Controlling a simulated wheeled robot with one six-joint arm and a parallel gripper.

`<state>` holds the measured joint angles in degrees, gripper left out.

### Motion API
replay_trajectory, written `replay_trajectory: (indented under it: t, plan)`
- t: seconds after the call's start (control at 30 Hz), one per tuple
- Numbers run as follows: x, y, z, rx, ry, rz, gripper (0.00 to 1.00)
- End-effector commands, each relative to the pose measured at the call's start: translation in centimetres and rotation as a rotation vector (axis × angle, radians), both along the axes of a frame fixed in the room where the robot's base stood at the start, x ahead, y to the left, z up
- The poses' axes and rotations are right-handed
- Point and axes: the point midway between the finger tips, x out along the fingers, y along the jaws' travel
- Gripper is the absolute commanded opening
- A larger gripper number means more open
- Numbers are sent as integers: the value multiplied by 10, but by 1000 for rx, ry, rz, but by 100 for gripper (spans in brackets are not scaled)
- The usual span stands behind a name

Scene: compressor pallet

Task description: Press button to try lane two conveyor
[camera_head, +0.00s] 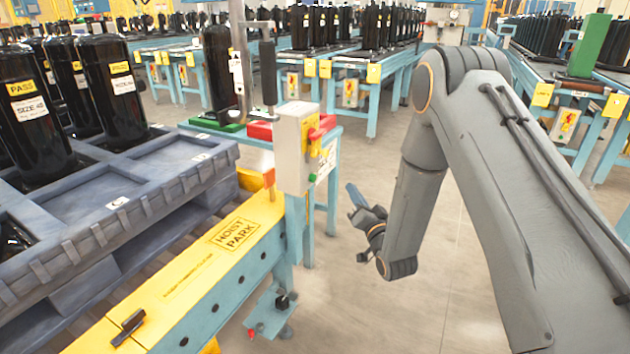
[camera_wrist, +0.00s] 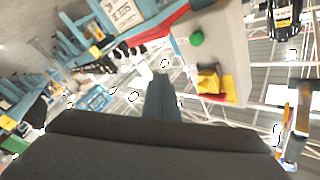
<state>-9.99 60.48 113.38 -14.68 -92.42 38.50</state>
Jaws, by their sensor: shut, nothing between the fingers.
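A pale grey control box (camera_head: 294,150) stands on a post at the end of the yellow beam, left of my arm. Its side carries red and yellow parts (camera_head: 317,132). In the wrist view a grey box (camera_wrist: 222,45) at upper right has a round green button (camera_wrist: 196,39) and a yellow-and-red switch (camera_wrist: 209,84). My gripper (camera_head: 355,194) hangs in free air right of the box, apart from it. Its shut, empty fingers (camera_wrist: 162,98) show in the wrist view, lower left of the green button. I cannot read any lane number on the box.
The yellow beam (camera_head: 215,262) marked "HOIST PARK" runs along the left front. A grey pallet (camera_head: 120,205) with black compressors lies beyond it. Blue conveyor tables with more control boxes (camera_head: 350,92) (camera_head: 566,124) stand behind. The floor (camera_head: 400,310) under my gripper is clear.

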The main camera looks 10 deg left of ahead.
Motion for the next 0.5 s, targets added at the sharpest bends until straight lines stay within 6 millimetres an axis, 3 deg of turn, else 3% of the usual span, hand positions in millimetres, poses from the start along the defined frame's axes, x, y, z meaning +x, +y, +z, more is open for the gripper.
replay_trajectory:
  t: [0.17, 0.5]
  plan:
    - [3, 8, 0, -1, -1, 1, 0]
    - [17, 48, -1, -1, 0, 1, 0]
